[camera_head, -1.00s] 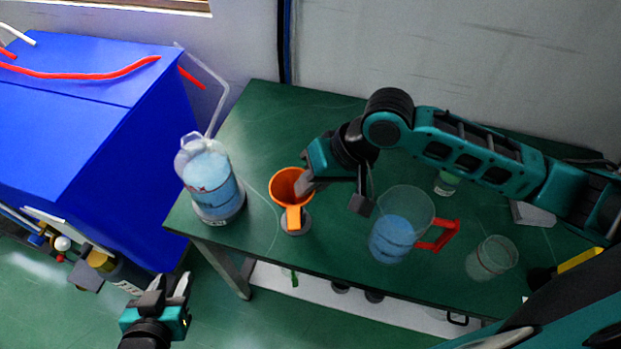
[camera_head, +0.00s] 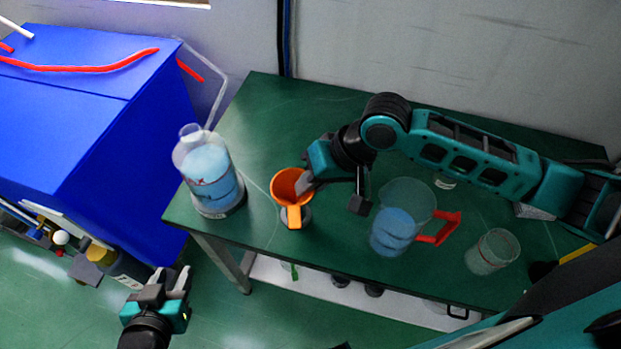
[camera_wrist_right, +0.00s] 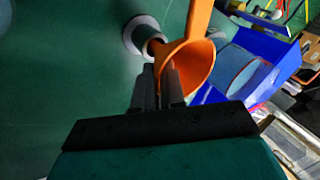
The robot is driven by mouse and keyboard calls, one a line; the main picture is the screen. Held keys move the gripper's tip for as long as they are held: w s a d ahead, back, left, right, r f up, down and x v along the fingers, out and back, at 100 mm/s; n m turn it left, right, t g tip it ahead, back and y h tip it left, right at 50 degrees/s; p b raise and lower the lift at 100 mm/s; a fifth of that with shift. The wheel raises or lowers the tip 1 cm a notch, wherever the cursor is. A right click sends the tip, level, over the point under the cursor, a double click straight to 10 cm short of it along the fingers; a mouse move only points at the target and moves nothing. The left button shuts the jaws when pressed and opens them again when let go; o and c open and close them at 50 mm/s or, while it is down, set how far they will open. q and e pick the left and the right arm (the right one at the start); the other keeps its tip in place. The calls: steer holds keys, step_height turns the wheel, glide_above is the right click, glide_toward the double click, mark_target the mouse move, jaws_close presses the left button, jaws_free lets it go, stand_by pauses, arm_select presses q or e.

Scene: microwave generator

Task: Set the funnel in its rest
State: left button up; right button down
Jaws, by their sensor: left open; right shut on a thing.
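The orange funnel (camera_head: 286,183) is above the green table's left part, its wide mouth up and its orange handle pointing toward the table's front edge. My right gripper (camera_head: 306,182) is shut on the funnel's rim. In the right wrist view the funnel (camera_wrist_right: 190,65) is at the fingers (camera_wrist_right: 160,85). A round grey-white piece with a dark centre, likely the rest (camera_wrist_right: 133,40), shows beside the funnel there. In the head view a grey base (camera_head: 304,217) shows partly behind the funnel; I cannot tell whether they touch. My left gripper (camera_head: 176,282) is open and empty, off the table at lower left.
A clear bottle of blue liquid (camera_head: 208,180) stands left of the funnel. A jug with a red handle (camera_head: 395,228) and a clear beaker (camera_head: 492,252) stand to the right. A blue box-shaped unit (camera_head: 120,120) is left of the table (camera_head: 270,100).

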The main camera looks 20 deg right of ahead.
steer(key=shift+f, duration=1)
steer(key=c, duration=1.1)
jaws_free()
steer(key=shift+c, duration=0.2)
steer(key=p+v, duration=0.1)
steer(key=v, duration=1.2)
steer(key=shift+p, duration=0.35)
steer(key=shift+w+a, duration=0.1)
